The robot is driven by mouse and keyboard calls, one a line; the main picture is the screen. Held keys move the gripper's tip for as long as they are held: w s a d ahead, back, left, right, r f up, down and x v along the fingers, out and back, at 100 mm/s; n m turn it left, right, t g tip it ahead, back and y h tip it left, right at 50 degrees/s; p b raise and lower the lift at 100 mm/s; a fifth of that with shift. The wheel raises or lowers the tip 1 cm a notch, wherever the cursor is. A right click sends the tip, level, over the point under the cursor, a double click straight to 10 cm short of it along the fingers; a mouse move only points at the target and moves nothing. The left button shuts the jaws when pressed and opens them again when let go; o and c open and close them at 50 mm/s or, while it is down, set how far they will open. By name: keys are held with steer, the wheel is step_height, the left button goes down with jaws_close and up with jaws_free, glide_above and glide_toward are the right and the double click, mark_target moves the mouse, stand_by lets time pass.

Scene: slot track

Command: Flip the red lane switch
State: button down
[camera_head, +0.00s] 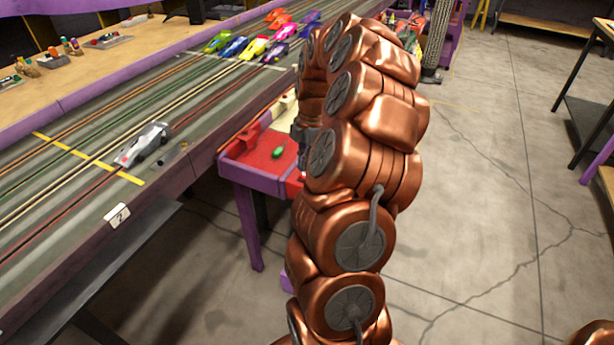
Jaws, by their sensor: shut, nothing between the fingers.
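A small purple-edged side table (262,182) stands against the track's near side, with a red panel (255,160) on top. A raised red block (240,141) sits at the panel's left, and a small green piece (278,152) lies or stands on it. I cannot tell which red part is the lane switch; its lever is not clear. My copper arm arches up and down over the table's right side. My gripper (298,134) is a dark shape at the panel's right edge, mostly hidden by my arm. It is shut and empty, and I cannot tell whether it touches anything.
The slot track (90,150) runs diagonally on the left, with a white car (143,145) past a yellow line. Several coloured cars (250,45) stand farther back. A cream panel (284,106) adjoins the red one. Open concrete floor (480,200) lies to the right.

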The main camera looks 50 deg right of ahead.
mark_target(304, 174)
steer(key=shift+f+b, duration=0.35)
steer(key=shift+f, duration=0.75)
stand_by(0.7)
steer(key=shift+r, duration=0.1)
steer(key=shift+r+p, duration=1.2)
steer(key=shift+r, duration=2.25)
